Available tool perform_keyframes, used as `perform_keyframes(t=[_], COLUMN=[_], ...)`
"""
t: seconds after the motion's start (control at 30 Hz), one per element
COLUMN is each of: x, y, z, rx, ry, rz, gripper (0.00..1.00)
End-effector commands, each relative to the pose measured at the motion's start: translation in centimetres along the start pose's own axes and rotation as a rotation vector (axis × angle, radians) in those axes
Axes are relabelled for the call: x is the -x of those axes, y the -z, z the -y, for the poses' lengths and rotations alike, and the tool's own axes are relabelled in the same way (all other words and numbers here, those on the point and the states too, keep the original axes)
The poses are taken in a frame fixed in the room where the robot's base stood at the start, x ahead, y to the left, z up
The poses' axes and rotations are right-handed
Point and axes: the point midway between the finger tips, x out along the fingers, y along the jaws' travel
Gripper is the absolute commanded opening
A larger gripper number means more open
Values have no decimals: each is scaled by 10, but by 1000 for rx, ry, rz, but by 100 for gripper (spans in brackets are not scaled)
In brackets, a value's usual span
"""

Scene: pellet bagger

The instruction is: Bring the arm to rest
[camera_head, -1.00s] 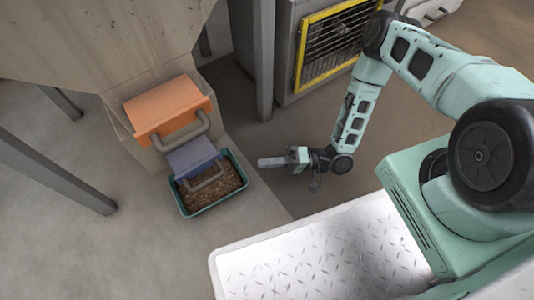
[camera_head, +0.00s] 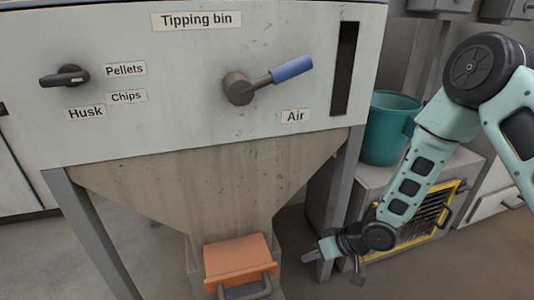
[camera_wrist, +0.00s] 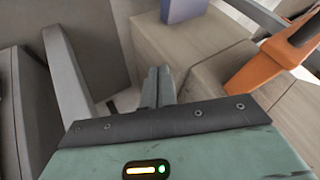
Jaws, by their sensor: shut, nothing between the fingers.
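My gripper (camera_head: 312,254) is at the end of my teal arm, low and right of the hopper's outlet in the head view. Its fingers (camera_wrist: 158,86) are together and empty in the wrist view. The arm hangs down from the upper right, bent at the elbow. The gripper is apart from the orange handled gate (camera_head: 238,258) on the outlet. Orange parts (camera_wrist: 262,68) also show at the right of the wrist view.
The tipping bin (camera_head: 200,110) stands ahead with a blue-handled Air lever (camera_head: 290,70) and a black selector knob (camera_head: 66,76). A teal bucket (camera_head: 386,128) sits on a grey cabinet with a yellow-framed grille (camera_head: 432,208). Grey legs (camera_head: 95,235) flank the hopper.

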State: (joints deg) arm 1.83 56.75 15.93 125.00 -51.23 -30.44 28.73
Motion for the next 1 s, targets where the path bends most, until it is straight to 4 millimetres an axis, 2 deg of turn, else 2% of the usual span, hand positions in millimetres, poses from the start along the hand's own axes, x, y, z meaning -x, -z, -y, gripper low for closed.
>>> perform_keyframes(t=[0.03, 0.13, 0.27, 0.37, 0.5, 0.6, 0.8, 1.0], x=[24, 61, 113, 155, 214, 249, 301, 343], y=[18, 35, 47, 47, 36, 23, -6, -35], z=[16, 39, 76, 107, 156, 185, 230, 267], rx=[38, 86, 133, 155, 174, 178, 179, 184], ry=[-53, -156, -267, -334, -394, -413, -412, -385], rz=[23, 84, 165, 231, 323, 383, 476, 550], gripper=[0, 0, 0, 0, 0, 0, 0, 0])
